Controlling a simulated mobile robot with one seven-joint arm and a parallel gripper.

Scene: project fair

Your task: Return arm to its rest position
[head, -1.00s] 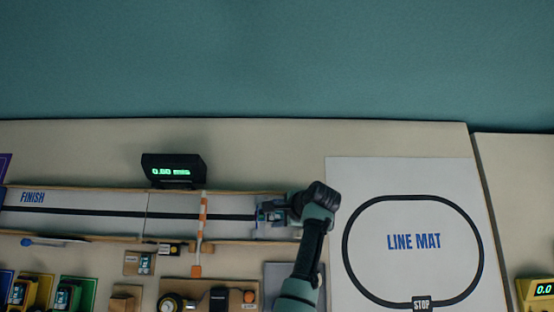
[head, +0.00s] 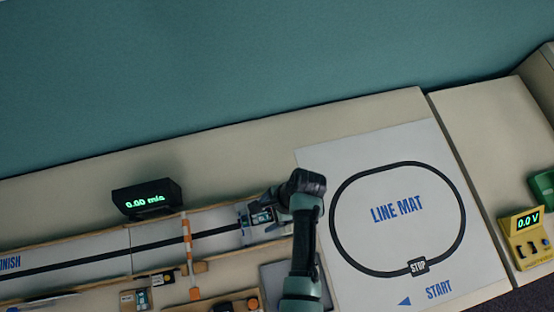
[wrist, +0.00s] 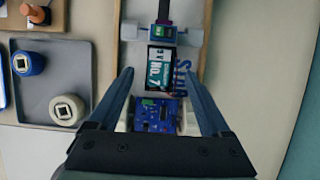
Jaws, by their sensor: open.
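My arm reaches over the table in the head view, with my gripper at the right end of the track. In the wrist view my gripper (wrist: 165,98) is open, its two fingers apart on either side of a small car (wrist: 160,115). The car has a blue circuit board and a label reading "No. 7". It sits on the track in the start area and also shows in the head view (head: 262,217), partly hidden by my wrist. I cannot tell whether the fingers touch it.
A white line mat (head: 398,208) lies right of my arm. A display reading 0.00 (head: 148,197) stands behind the track (head: 90,258). An orange-striped gate (head: 188,255) crosses the track. A grey tray (wrist: 48,85) holds two wheels. A yellow meter (head: 527,238) stands at far right.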

